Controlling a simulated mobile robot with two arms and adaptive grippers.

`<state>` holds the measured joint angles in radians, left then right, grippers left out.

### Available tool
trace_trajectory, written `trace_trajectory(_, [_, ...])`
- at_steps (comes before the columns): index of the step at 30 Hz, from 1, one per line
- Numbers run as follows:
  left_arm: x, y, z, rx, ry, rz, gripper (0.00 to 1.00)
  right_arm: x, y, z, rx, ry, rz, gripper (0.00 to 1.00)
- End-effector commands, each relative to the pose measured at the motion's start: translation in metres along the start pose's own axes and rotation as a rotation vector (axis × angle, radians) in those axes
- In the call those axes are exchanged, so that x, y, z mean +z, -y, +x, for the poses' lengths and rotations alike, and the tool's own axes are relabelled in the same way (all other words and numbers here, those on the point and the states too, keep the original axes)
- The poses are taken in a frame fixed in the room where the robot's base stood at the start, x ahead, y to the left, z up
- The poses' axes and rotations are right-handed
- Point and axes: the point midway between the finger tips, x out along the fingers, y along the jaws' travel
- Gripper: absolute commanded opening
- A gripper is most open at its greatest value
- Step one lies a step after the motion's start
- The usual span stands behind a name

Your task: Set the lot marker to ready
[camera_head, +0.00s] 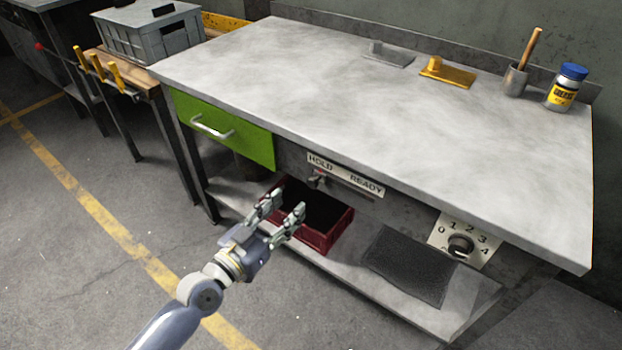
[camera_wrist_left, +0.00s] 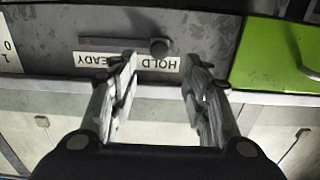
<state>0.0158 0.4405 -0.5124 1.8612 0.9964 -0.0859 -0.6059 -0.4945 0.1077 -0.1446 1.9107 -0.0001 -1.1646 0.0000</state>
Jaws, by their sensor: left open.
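The lot marker (camera_head: 318,180) is a small knob on a slot in the bench's front panel, at the HOLD end of the label plate (camera_head: 345,175). READY is printed at the right end of that plate. In the left wrist view, which shows the panel upside down, the dark round knob (camera_wrist_left: 158,47) lies beyond the fingertips, roughly between them. My left gripper (camera_head: 284,207) is open and empty, in front of and below the marker, apart from it. It also shows in the left wrist view (camera_wrist_left: 160,75). My right gripper is not in view.
A green drawer (camera_head: 235,138) with a handle is left of the marker. A numbered dial (camera_head: 461,246) is to the right. A red bin (camera_head: 318,240) and a dark mat (camera_head: 408,265) are on the lower shelf. The worktop (camera_head: 350,90) is mostly clear.

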Motion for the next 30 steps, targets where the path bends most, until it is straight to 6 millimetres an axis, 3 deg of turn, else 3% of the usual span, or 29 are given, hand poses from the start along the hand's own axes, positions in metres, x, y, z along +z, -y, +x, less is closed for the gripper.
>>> trace_trajectory(15, [0.0,0.0,0.086,-0.001,-0.001,-0.002,0.44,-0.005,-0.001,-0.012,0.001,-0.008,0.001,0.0])
trace_trajectory(21, [0.0,0.0,0.103,-0.001,0.001,-0.002,0.44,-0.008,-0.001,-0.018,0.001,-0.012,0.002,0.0])
trace_trajectory(30, [0.0,0.0,0.105,-0.001,0.001,-0.001,0.44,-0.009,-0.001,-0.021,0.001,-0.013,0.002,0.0])
